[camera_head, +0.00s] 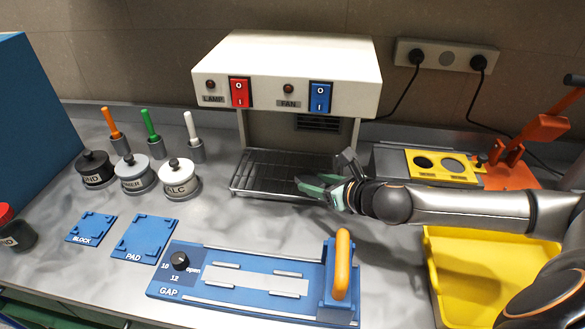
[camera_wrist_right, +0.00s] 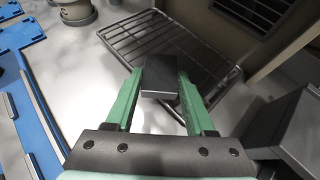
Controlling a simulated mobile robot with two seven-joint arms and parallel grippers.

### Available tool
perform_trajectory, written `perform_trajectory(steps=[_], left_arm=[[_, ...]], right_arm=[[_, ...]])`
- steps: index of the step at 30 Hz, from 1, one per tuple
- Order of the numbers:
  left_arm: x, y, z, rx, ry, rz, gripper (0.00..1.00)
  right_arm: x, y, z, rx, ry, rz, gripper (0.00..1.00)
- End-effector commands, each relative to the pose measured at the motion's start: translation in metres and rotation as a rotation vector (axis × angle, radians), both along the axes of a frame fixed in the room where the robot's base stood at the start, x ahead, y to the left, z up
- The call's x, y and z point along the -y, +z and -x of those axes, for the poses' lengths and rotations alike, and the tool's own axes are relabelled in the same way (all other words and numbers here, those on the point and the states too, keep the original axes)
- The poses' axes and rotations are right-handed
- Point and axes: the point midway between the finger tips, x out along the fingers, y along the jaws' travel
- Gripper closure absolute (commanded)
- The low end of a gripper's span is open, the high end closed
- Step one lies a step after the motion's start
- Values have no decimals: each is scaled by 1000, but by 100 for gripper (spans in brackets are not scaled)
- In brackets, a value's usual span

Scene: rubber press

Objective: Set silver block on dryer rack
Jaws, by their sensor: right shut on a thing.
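The dryer rack (camera_head: 262,172) is a dark wire grid under the white dryer housing (camera_head: 290,70). My right gripper (camera_head: 312,184) reaches in from the right, at the rack's front right corner. In the right wrist view my right gripper (camera_wrist_right: 160,92) has its green fingers shut on the silver block (camera_wrist_right: 160,70), a small grey block with a darker top. The block overlaps the near edge of the rack (camera_wrist_right: 165,35) in that view; I cannot tell whether it touches the wires. In the head view the block is not clear behind the fingers. My left gripper is not in view.
The dryer has a red lamp switch (camera_head: 240,92) and a blue fan switch (camera_head: 319,97). White (camera_head: 179,178) and grey pots stand left of the rack. The blue gap fixture (camera_head: 258,285) lies in front. A yellow tray (camera_head: 435,275) is at right.

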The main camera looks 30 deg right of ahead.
Motion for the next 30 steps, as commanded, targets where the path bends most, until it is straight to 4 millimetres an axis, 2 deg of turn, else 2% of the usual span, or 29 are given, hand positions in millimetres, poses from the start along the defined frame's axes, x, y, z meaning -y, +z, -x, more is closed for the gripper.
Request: perform_trajectory(steps=[1, 6, 12, 17, 25, 30], left_arm=[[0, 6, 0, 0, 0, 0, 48], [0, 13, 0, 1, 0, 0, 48], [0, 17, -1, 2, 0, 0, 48], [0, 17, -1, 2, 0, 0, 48], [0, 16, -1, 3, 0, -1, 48], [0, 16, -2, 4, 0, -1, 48]], right_arm=[[-3, 6, -13, 9, -1, -8, 100], [-8, 5, -51, 8, 0, -6, 100], [-12, 3, -83, 6, 0, -2, 100], [-13, 0, -90, 3, 2, 1, 100], [-13, -32, -90, 1, 2, -1, 100], [-13, -34, -90, 4, 2, 2, 100]])
